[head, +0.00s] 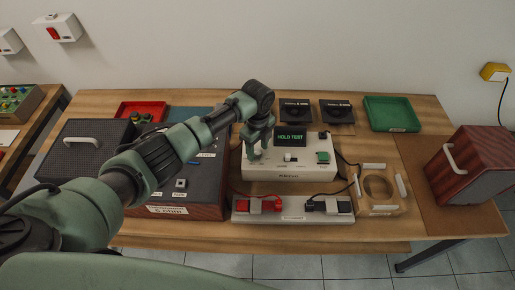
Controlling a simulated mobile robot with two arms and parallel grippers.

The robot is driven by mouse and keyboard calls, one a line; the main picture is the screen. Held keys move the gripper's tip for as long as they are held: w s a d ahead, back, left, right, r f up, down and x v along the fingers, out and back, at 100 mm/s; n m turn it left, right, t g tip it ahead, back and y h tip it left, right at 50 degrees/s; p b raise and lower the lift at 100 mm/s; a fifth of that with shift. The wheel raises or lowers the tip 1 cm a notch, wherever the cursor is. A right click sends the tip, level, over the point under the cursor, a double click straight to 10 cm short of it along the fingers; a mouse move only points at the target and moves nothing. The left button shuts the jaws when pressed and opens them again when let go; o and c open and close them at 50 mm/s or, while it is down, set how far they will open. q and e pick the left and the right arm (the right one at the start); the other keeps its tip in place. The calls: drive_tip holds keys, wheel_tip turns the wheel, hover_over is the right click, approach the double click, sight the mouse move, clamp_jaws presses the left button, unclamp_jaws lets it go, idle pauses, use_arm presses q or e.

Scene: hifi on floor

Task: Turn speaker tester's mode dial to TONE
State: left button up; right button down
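The speaker tester (290,173) is a white box on the table with a dark screen (291,137) that reads "HOLD TEST" in green. A small white knob (288,157) sits at the middle of its panel and a green button (323,157) at its right. My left gripper (253,156) points down at the left part of the panel and hides what is under it. I cannot tell which control is the mode dial, whether the fingers touch anything, or whether they are open. My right gripper is out of view.
A strip with red and black clips (293,217) lies in front of the tester. A wooden ring fixture (378,207) is to its right. A dark wooden speaker box (473,168) stands far right. Red (125,108) and green (392,126) trays are at the back.

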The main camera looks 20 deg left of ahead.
sight(257, 151)
use_arm(q)
wheel_tip(257, 151, up, 8)
drive_tip(key=shift+f+b, duration=0.1)
drive_tip(key=shift+b, duration=0.6)
